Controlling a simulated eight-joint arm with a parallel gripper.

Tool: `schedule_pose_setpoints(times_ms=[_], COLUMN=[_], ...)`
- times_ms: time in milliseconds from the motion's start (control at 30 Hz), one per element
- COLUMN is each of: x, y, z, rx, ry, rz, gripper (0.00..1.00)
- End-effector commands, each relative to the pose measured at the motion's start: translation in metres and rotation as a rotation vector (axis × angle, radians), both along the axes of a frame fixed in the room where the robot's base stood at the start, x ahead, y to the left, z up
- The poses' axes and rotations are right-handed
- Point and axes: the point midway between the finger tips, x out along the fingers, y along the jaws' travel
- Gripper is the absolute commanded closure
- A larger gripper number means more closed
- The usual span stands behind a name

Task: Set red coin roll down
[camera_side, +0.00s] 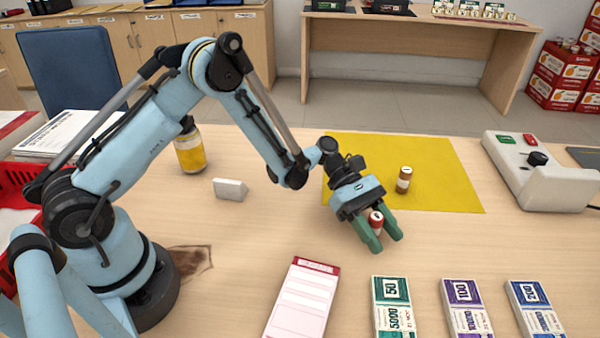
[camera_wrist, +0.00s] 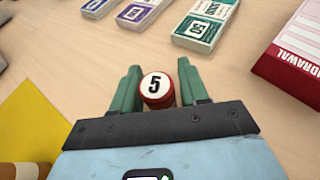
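The red coin roll (camera_side: 376,221) is between the two green fingers of my gripper (camera_side: 382,240). In the wrist view the roll (camera_wrist: 157,88) shows its round white end marked 5 with a red rim. The fingers (camera_wrist: 160,85) flank it closely on both sides, and my gripper appears shut on it. The fingers hide part of its side. My gripper is tilted downward over bare wood, just in front of the yellow mat (camera_side: 446,190). Whether the roll's lower end touches the counter cannot be told.
A brown-and-white coin roll (camera_side: 404,180) stands on the mat behind my gripper. Banknote bundles (camera_side: 393,305) and a withdrawal pad (camera_side: 303,298) lie in front. A grey device (camera_side: 535,170) is at right, a yellow-filled jar (camera_side: 190,150) at left. Bare counter lies around my gripper.

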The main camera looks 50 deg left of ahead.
Motion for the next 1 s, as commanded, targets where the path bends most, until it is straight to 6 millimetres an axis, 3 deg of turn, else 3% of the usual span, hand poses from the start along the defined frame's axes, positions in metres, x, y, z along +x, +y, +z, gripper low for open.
schedule_pose_setpoints(times_ms=[100,467,1000], x=[0.000,0.000,0.013], y=[0.000,0.002,0.093], z=[0.000,0.004,0.042], rx=[0.000,0.000,0.000], ry=[0.000,0.000,0.000], rz=[0.000,0.001,0.004], gripper=[0.42,0.42,0.42])
